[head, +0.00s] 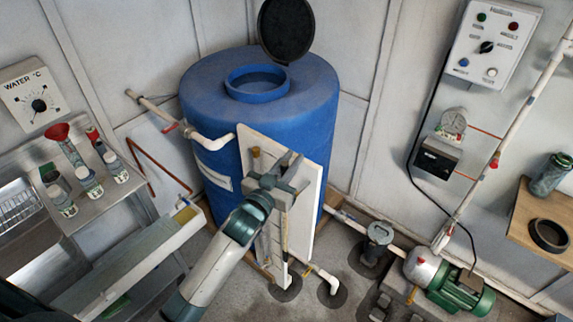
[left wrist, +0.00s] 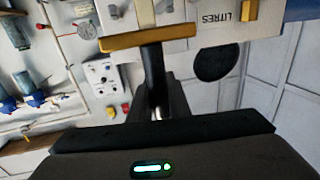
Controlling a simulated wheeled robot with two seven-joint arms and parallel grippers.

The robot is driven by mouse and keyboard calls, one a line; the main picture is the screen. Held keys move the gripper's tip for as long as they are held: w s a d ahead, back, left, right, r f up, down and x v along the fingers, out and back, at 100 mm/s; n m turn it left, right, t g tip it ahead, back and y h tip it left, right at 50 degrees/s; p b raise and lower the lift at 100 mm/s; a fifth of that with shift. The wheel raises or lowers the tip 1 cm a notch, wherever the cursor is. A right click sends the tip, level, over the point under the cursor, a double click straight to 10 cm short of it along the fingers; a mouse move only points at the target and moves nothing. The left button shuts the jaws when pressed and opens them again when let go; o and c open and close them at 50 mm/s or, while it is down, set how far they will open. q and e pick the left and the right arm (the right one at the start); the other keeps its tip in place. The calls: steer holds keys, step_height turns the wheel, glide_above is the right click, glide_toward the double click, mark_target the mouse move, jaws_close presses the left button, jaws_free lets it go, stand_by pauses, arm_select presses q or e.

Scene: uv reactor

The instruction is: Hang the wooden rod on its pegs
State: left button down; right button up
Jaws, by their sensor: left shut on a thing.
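My left gripper (head: 290,172) is shut at the upper part of the white board in front of the blue tank. In the left wrist view its dark fingers (left wrist: 154,75) meet a wooden crossbar, the top of the wooden rod (left wrist: 148,38). A narrow yellowish length of the rod (head: 285,235) shows below the gripper in the head view, roughly upright along the board (head: 305,200). A wooden peg (head: 256,157) stands at the board's upper left and also shows in the left wrist view (left wrist: 250,12). The gripper hides other pegs and any contact. My right gripper is not in view.
The blue tank (head: 320,110) with its raised black lid (head: 286,30) stands behind the board. White pipes and a green pump (head: 460,295) lie at the lower right. A bench with bottles (head: 88,180) is at the left.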

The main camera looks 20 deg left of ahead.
arm_select(q)
steer(key=shift+w+d+f+b, duration=0.2)
steer(key=shift+w+d, duration=0.05)
steer(key=shift+w, duration=0.4)
steer(key=shift+w+d+f+b, duration=0.2)
steer(key=shift+w, duration=0.45)
steer(key=shift+w+d+f+b, duration=0.2)
steer(key=shift+w+d, duration=0.05)
steer(key=shift+w, duration=0.4)
steer(key=shift+f, duration=0.1)
steer(key=c, duration=1.6)
jaws_free()
steer(key=shift+c, duration=0.2)
steer(key=shift+o, duration=0.3)
steer(key=shift+s+f, duration=0.1)
